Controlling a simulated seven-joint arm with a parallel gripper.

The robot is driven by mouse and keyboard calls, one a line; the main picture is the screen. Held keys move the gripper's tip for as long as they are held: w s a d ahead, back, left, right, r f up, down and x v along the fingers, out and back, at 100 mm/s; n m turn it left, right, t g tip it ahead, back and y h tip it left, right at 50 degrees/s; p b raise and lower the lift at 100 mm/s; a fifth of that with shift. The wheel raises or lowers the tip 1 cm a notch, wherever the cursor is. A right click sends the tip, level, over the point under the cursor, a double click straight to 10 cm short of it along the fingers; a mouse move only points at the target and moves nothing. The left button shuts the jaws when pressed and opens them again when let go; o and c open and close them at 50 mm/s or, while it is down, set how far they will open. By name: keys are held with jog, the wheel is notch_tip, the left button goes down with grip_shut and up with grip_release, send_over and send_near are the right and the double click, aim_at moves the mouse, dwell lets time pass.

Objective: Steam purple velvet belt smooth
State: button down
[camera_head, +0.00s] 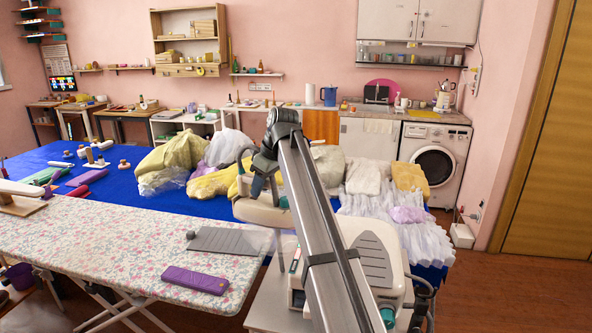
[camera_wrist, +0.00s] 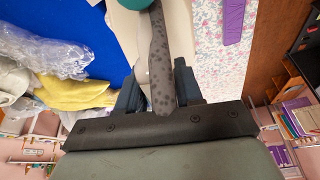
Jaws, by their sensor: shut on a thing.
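The purple velvet belt (camera_head: 195,280) lies folded into a flat strip near the front edge of the floral ironing board (camera_head: 120,248). It also shows at the top right of the wrist view (camera_wrist: 233,20). My gripper (camera_wrist: 160,92) is shut on the dark speckled handle (camera_wrist: 160,50) of a cream steam iron (camera_head: 262,212) with teal parts. In the head view the iron is beyond the board's right end, apart from the belt. My arm hides part of it, and I cannot tell whether it rests on something. A grey pad (camera_head: 228,240) lies on the board behind the belt.
A white steam station (camera_head: 368,262) stands right of the board, partly behind my arm. The blue table (camera_head: 135,207) behind holds wrapped yellow and white garments (camera_head: 172,158), with white ruffled fabric (camera_head: 385,228) at right. The board left of the belt is clear.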

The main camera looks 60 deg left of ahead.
jog(key=s+d+f+n, duration=0.1)
jog(key=s+f, duration=0.1)
jog(key=s, duration=0.8)
jog(key=s+d+f+n, duration=0.1)
jog(key=s+f, duration=0.1)
jog(key=s, duration=0.8)
jog(key=shift+s+f+g, duration=0.2)
jog(key=shift+f+g, duration=0.2)
jog(key=s+a, duration=0.9)
jog(key=a, duration=0.1)
jog(key=shift+w+d+f, duration=0.1)
jog(key=shift+f, duration=1.3)
jog(key=shift+w+d+f, duration=0.1)
jog(key=shift+f, duration=1.3)
jog(key=shift+w+d, duration=0.1)
jog(key=shift+w+d, duration=1.6)
jog(key=shift+d, duration=0.15)
